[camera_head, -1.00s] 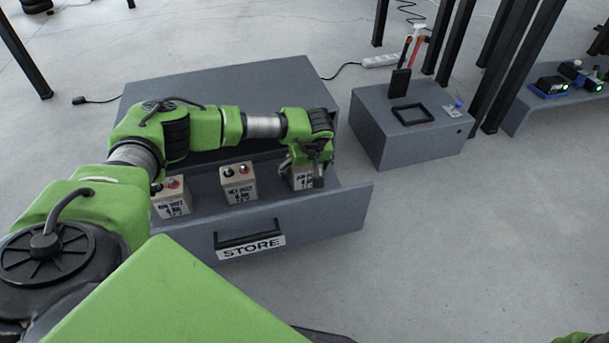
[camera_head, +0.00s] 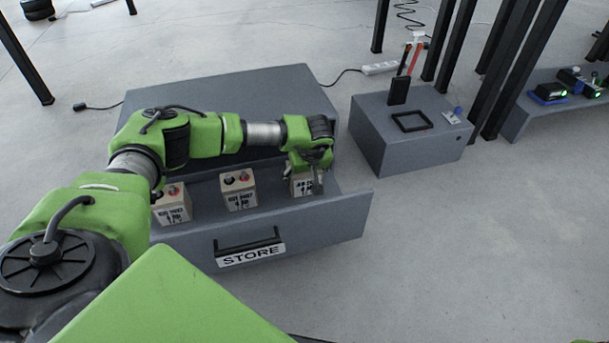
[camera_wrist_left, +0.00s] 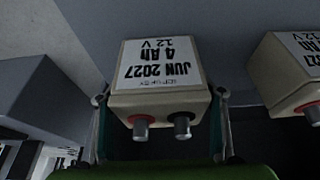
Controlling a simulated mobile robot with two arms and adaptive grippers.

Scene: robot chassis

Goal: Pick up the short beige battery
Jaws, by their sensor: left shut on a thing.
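Three beige batteries with white labels stand in the open drawer marked STORE: a left one (camera_head: 173,206), a middle one (camera_head: 239,191) and a right one (camera_head: 300,186). My left gripper (camera_head: 305,178) reaches down over the right battery and is shut on it. In the left wrist view this beige battery (camera_wrist_left: 160,75) sits between the two fingers (camera_wrist_left: 160,110). Its label reads JUN 2027, 4 Ah, 12 V, and its red and black terminals face me. The fingers partly hide it in the head view. My right gripper is not in view.
The drawer front (camera_head: 330,222) with its black handle (camera_head: 248,243) stands close before the batteries. A neighbouring battery (camera_wrist_left: 290,70) is to the right in the wrist view. A grey box (camera_head: 420,150) with a black frame stands at right; floor between is clear.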

